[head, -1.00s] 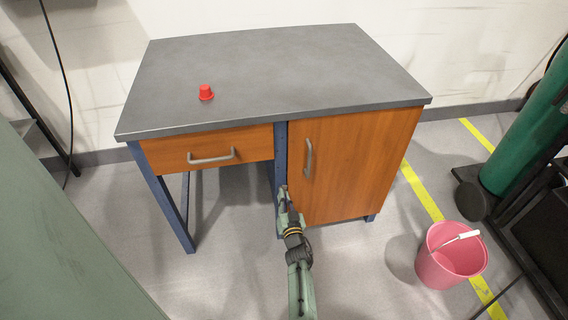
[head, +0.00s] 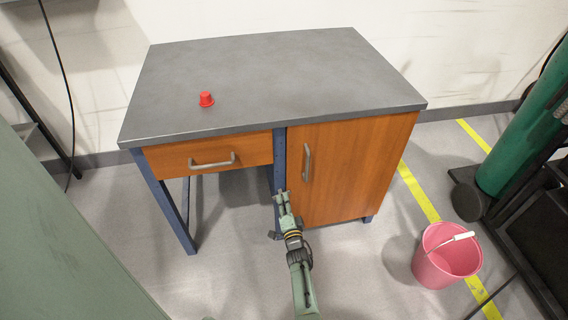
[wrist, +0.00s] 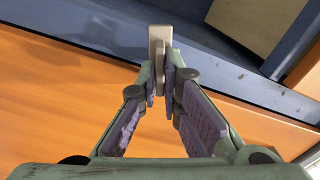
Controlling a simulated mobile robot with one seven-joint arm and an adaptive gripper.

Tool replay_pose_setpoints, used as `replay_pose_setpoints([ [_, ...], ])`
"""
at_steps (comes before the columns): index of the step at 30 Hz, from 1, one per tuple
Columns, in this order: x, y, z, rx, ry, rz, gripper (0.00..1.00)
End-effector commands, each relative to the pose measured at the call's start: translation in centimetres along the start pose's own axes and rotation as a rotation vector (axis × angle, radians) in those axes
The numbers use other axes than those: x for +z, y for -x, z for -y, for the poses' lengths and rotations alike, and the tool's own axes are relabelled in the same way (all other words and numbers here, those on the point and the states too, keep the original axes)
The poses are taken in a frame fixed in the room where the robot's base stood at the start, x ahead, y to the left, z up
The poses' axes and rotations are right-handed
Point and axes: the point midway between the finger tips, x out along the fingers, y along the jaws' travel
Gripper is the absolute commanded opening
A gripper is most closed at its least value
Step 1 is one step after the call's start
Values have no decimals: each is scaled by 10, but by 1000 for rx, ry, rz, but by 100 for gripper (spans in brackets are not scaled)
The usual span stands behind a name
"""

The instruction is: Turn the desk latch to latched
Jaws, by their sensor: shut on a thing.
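The desk (head: 270,75) has a grey top, a wooden drawer on the left and a wooden cabinet door (head: 350,165) on the right. My gripper (head: 281,197) is low at the blue post beside the door's left edge. In the wrist view, my gripper (wrist: 164,85) has both fingers closed around a small pale grey lever, the desk latch (wrist: 160,42). The latch's upper part sticks out past the fingertips, in front of the blue frame. Its lower part is between the fingers. In the head view I cannot make the latch out behind the gripper.
A red button-like object (head: 206,99) stands on the desk top. The drawer handle (head: 212,162) and door handle (head: 307,162) are grey bars. A pink bucket (head: 440,262) stands on the floor at right, near a yellow line. The floor under the drawer is open.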

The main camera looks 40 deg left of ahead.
Motion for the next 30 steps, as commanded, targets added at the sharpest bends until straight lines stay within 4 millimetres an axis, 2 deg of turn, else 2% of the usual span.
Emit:
replay_pose_setpoints([
  [13,0,0,-1,0,-293,0,0],
  [30,1,0,-1,-1,-370,1,0],
])
